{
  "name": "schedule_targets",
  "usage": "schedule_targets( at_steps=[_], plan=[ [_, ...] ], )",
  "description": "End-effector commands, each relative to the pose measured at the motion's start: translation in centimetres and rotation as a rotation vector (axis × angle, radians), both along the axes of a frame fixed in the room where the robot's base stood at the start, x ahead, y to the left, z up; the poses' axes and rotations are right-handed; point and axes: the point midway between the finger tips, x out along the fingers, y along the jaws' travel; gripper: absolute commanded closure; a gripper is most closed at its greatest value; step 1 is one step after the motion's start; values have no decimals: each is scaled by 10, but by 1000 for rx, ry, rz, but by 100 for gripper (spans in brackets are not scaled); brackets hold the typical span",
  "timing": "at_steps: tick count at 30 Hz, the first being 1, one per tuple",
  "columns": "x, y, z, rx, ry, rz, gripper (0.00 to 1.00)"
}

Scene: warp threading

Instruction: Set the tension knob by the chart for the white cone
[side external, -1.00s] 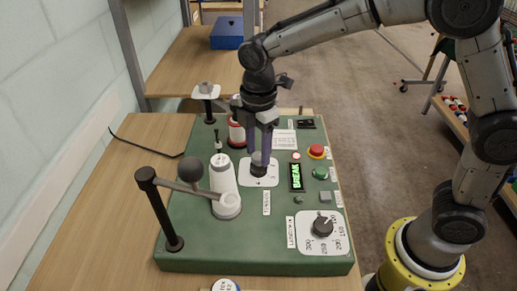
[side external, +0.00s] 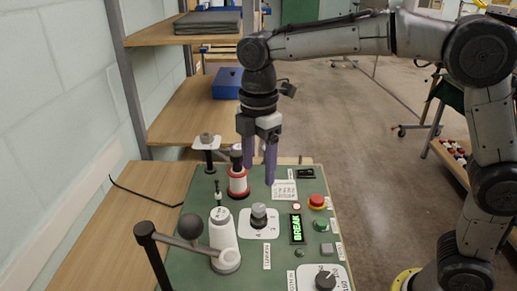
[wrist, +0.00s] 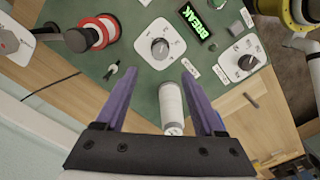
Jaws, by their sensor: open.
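The tension knob appears to be the grey knob (side external: 258,213) on a white numbered plate (side external: 270,230) in the middle of the green console. It also shows in the wrist view (wrist: 160,48), but its exact setting is too small to read. The white cone (side external: 222,238) stands left of it, and also shows between my fingers in the wrist view (wrist: 172,105). A printed white card (side external: 284,190), likely the chart, lies behind the knob; its text is unreadable. My gripper (side external: 259,176) is open and empty, raised above the console behind the knob, clear of it.
A red-and-white spool (side external: 238,183) stands left of my fingers. A green-lit display (side external: 297,228) reads BREAK. Red (side external: 317,201) and green (side external: 320,225) buttons and a second dial (side external: 325,279) line the right side.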

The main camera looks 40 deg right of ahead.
Motion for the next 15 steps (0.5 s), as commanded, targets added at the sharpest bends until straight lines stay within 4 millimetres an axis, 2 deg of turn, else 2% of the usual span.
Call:
schedule_targets(
  at_steps=[3,6,15],
  plan=[
    [1,0,20,1,-3,0,30],
    [0,0,30,1,-1,0,30],
    [0,0,38,0,1,0,30]
  ],
)
